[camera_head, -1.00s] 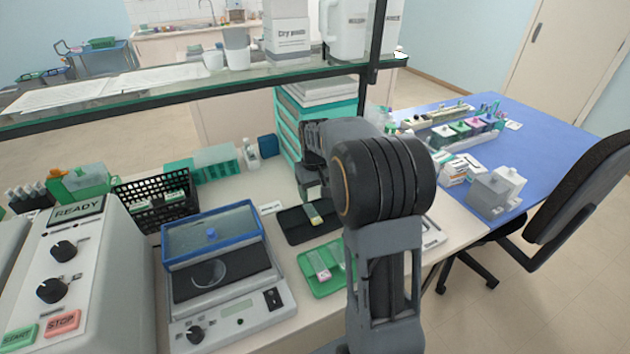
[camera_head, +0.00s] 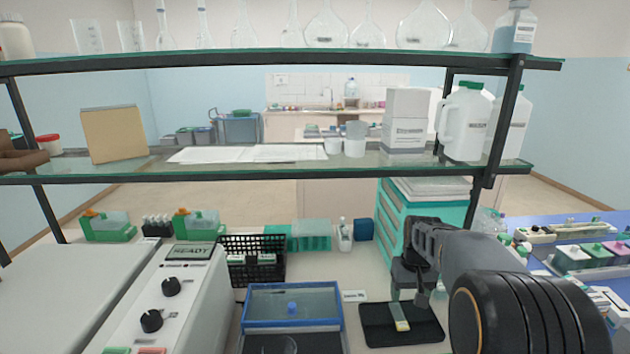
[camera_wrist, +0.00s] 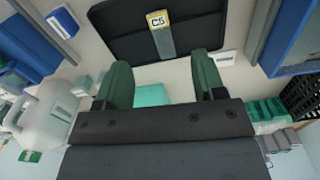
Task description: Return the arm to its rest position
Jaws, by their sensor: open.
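My gripper (camera_head: 411,298) hangs above a black tray (camera_head: 375,330), with its fingers pointing down. A glass slide (camera_head: 400,318) with a yellow end lies in that tray. In the wrist view the two green fingers of my gripper (camera_wrist: 162,75) are apart with nothing between them. The slide (camera_wrist: 166,40) with its yellow "C5" label lies beyond the fingertips in the black tray (camera_wrist: 120,35). My dark forearm covers the lower right of the head view.
A blue-lidded device (camera_head: 293,306) stands left of the tray, and the READY machine (camera_head: 190,285) farther left. Teal drawers (camera_head: 392,225) stand behind my gripper. A glass shelf (camera_head: 250,170) with bottles and a box spans the bench. Racks stand at right.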

